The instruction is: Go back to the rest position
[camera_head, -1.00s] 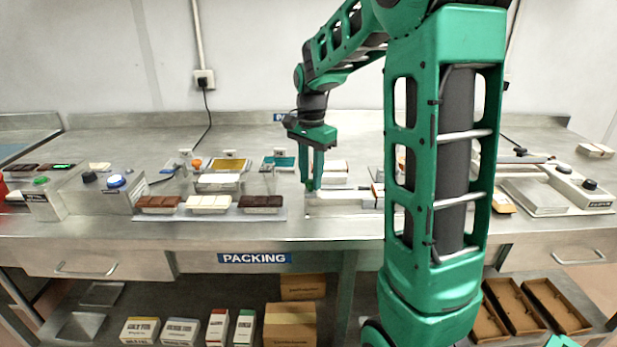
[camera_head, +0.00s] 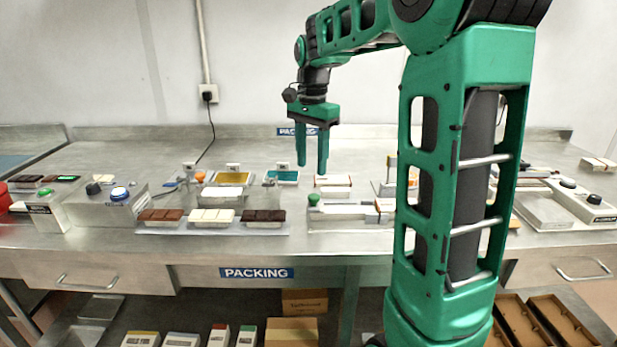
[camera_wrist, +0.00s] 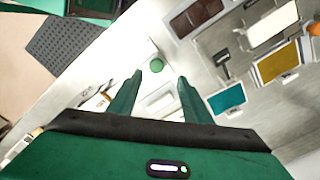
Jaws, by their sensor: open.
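My gripper (camera_head: 312,164) hangs above the steel packing bench (camera_head: 110,235), its two green fingers pointing down, spread apart with nothing between them. In the wrist view the fingers (camera_wrist: 160,85) also show apart and empty. Below and slightly right of them in the head view is a pale fixture (camera_head: 345,222) with a green knob (camera_head: 314,199). The knob also shows in the wrist view (camera_wrist: 156,66), beyond the fingertips. My arm rises on the right and hides part of the bench.
A tray (camera_head: 165,229) of brown, white and dark bars lies left of the gripper. Behind it are a gold-filled tray (camera_head: 233,178) and a teal-filled tray (camera_head: 283,176). A button box (camera_head: 105,202) stands left. A white-topped block (camera_head: 333,181) lies near the fingers. Boxes sit below the bench.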

